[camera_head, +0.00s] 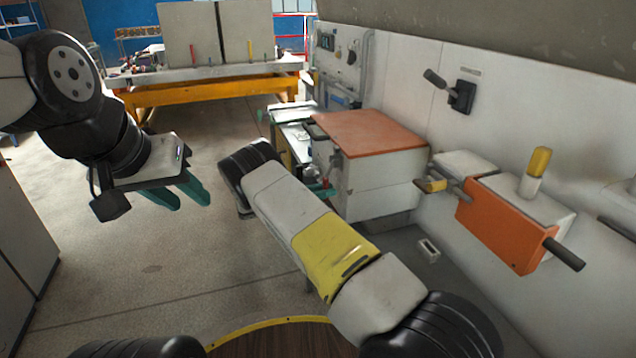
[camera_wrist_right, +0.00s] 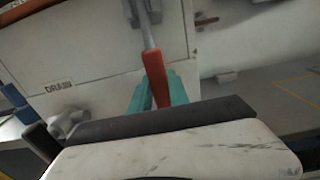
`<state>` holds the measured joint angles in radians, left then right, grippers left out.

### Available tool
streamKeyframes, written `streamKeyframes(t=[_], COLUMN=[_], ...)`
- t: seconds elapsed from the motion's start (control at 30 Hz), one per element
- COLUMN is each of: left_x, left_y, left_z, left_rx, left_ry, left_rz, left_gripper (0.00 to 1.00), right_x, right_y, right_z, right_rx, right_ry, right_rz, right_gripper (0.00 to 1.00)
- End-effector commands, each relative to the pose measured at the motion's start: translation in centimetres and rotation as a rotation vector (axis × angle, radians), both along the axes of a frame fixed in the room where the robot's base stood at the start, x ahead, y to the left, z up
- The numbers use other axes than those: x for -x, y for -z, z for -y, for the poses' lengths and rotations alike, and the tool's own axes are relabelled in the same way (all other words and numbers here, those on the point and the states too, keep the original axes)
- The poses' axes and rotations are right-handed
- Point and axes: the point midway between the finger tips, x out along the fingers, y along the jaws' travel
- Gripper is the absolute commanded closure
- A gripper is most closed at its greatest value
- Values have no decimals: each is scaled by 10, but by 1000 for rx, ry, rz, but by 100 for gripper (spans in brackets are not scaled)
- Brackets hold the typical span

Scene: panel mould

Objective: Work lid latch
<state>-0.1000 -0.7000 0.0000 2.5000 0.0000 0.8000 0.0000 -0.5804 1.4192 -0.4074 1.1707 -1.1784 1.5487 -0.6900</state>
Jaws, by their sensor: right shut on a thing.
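A white box (camera_head: 378,182) with an orange-brown lid (camera_head: 368,133) stands against the right wall. A lever with a red grip (camera_wrist_right: 155,78) on a grey metal shaft (camera_wrist_right: 141,18) is mounted on the box's face in the right wrist view. My right gripper (camera_wrist_right: 157,88) has its teal fingers on both sides of the red grip and is shut on it. In the head view my right forearm hides most of this gripper. My left gripper (camera_head: 183,192) is open and empty, above the floor at the left, well away from the box.
An orange and white unit (camera_head: 510,222) with a dark rod sticks out from the right wall. A black wall lever (camera_head: 460,95) is above it. A yellow workbench (camera_head: 205,92) stands at the back. The floor at centre left is clear.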

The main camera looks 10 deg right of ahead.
Motion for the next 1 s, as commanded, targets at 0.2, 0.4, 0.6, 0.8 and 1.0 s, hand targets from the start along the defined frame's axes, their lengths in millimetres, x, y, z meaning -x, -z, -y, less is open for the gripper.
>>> streamKeyframes(t=[0.2,0.4,0.6,0.8,1.0], left_x=[0,0,0,0,0], left_y=[0,0,0,0,0], left_z=[0,0,0,0,0], left_rx=[0,0,0,0,0], left_ry=[0,0,0,0,0], left_rz=[0,0,0,0,0], left_gripper=[64,64,64,64,64], right_x=[0,0,0,0,0], right_y=[0,0,0,0,-2], right_z=[0,0,-1,-1,-4], right_rx=[0,0,0,-2,-37], right_ry=[-1,-1,-1,-2,-3], right_rz=[0,1,1,1,-6], right_gripper=[100,100,100,100,100])
